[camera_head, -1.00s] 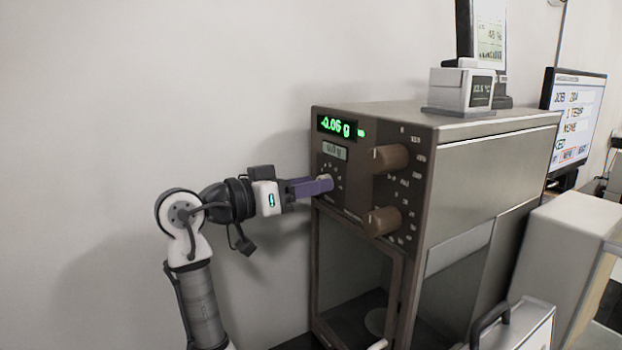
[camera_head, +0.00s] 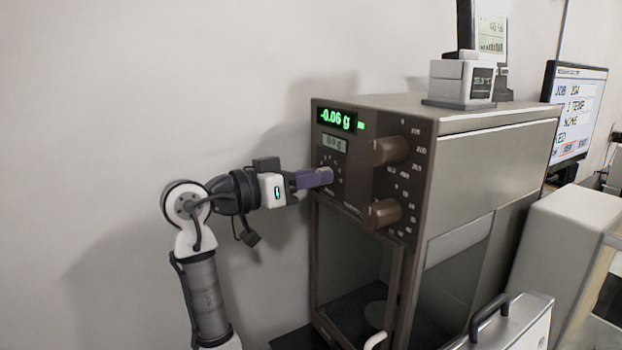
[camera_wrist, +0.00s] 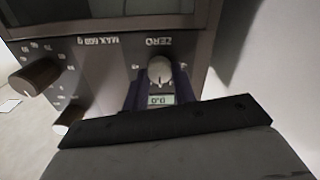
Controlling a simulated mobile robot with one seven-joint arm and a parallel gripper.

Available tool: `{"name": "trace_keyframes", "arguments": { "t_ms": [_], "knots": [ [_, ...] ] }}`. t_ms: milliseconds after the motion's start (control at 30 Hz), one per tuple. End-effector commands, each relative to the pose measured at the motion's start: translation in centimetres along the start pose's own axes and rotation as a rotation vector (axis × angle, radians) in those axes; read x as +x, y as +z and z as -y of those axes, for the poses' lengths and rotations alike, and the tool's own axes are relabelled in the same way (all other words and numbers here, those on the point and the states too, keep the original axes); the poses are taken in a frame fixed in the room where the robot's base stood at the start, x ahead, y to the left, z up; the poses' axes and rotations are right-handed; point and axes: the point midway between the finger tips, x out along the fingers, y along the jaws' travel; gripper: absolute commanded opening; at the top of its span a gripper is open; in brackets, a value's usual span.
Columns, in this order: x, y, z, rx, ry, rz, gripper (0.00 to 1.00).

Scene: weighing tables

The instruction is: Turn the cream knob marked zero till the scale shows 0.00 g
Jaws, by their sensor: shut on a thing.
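The scale (camera_head: 500,160) is a large brown-grey box with a dark front panel. Its green display (camera_head: 337,120) reads -0.06 g. In the wrist view the cream knob (camera_wrist: 159,70) sits below the upside-down label ZERO (camera_wrist: 159,41), between the two purple fingers of my gripper (camera_wrist: 158,80). The fingers are shut on the knob. In the head view my gripper (camera_head: 322,177) reaches the panel from the left, and its fingers hide the knob. A small grey readout (camera_head: 334,144) sits above the fingers; its text is partly blurred.
Two larger brown knobs (camera_head: 390,151) (camera_head: 384,212) stick out of the panel to the right of my gripper. A glass-fronted chamber (camera_head: 350,260) is below. A white instrument (camera_head: 460,84) stands on top of the scale. A case with a handle (camera_head: 515,325) is at lower right.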

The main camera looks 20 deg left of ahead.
Motion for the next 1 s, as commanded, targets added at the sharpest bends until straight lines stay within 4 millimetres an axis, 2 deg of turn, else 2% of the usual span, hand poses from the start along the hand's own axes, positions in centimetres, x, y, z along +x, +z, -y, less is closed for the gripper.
{"name": "trace_keyframes", "arguments": {
  "t_ms": [600, 1000],
  "knots": [
    [-0.02, 0.14, -0.09, 0.376, 0.0, -0.002, 0.04],
    [-0.03, -0.04, -0.13, 0.493, -0.001, -0.002, 0.04]
  ]
}}
